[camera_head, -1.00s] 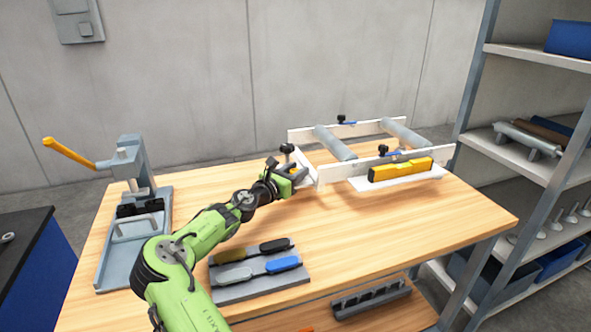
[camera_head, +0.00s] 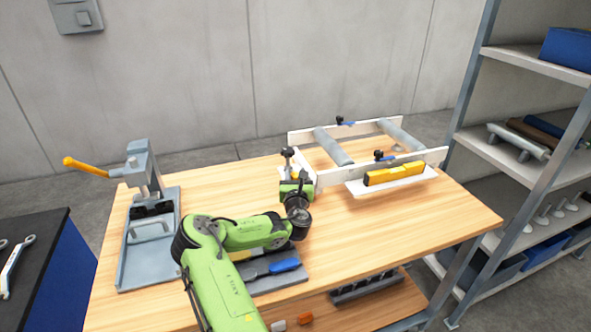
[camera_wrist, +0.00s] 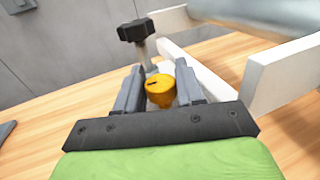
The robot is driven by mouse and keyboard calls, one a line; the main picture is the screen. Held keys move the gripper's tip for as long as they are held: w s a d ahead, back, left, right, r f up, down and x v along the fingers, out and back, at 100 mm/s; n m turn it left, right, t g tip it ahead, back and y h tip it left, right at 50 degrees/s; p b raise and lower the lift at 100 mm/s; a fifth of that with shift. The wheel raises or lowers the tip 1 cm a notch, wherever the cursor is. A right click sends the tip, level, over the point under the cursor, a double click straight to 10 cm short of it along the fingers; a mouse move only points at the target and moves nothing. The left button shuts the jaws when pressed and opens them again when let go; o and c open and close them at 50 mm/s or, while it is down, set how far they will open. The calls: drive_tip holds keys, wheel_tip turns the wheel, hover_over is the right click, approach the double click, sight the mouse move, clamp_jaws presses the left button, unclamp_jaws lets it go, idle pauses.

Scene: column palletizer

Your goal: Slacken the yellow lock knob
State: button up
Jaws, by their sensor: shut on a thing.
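The yellow lock knob (camera_wrist: 158,92) shows in the wrist view between the two grey fingers of my gripper (camera_wrist: 158,82). The fingers are shut on the knob, one on each side, and it has a dark slot-like mark on top. A black knob on a metal post (camera_wrist: 137,32) stands just beyond it. In the head view my gripper (camera_head: 296,186) is at the near left corner of the white-railed roller frame (camera_head: 327,175).
A yellow spirit level (camera_head: 394,174) rests on a white ledge at the frame's front. A grey press with an orange handle (camera_head: 150,200) stands at the left. A tool tray (camera_head: 275,285) lies below my arm. The bench's front right is clear.

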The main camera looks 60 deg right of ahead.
drive_tip(key=shift+n+t, duration=0.3)
drive_tip(key=o, duration=0.9)
drive_tip(key=shift+o, duration=0.2)
drive_tip(key=b+v, duration=0.7)
drive_tip(key=v, duration=0.8)
drive_tip(key=shift+s+a, duration=0.25)
drive_tip(key=shift+a, duration=0.1)
drive_tip(key=shift+r, duration=0.1)
